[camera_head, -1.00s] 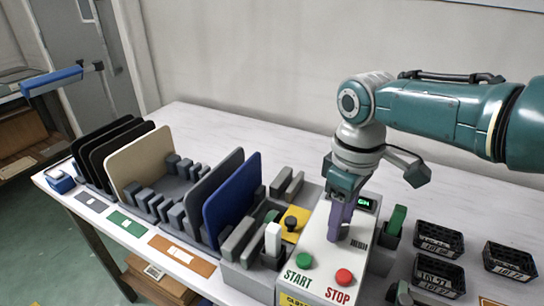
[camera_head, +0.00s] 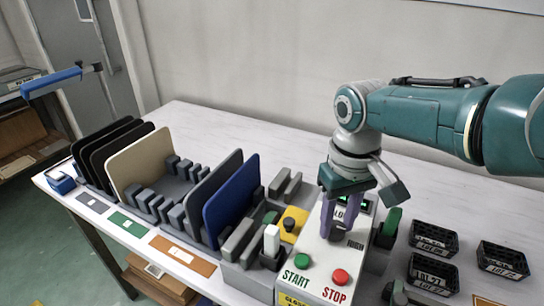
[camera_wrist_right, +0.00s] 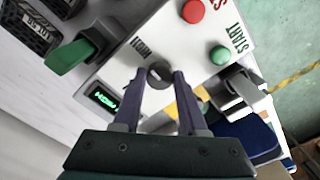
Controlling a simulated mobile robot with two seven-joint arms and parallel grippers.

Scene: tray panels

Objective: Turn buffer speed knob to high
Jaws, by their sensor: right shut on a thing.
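The grey control box (camera_head: 312,262) stands on the table, with a green START button (camera_head: 302,261) and a red STOP button (camera_head: 341,277). My right gripper (camera_head: 337,236) points down at its top from above. In the right wrist view, the purple fingers of my right gripper (camera_wrist_right: 161,76) are shut on the dark round speed knob (camera_wrist_right: 158,73), one on each side. The fingers hide the knob in the head view. A printed word, seemingly HIGH (camera_wrist_right: 141,48), is beside the knob. A small lit green display (camera_wrist_right: 104,99) is too small to read surely. My left gripper is not in view.
A green lever (camera_head: 391,222) stands right of the box. Black bins (camera_head: 434,273) are farther right. A yellow plate (camera_head: 292,225) with a black knob, a blue panel (camera_head: 231,199) and other racked panels stand to the left. The table behind is clear.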

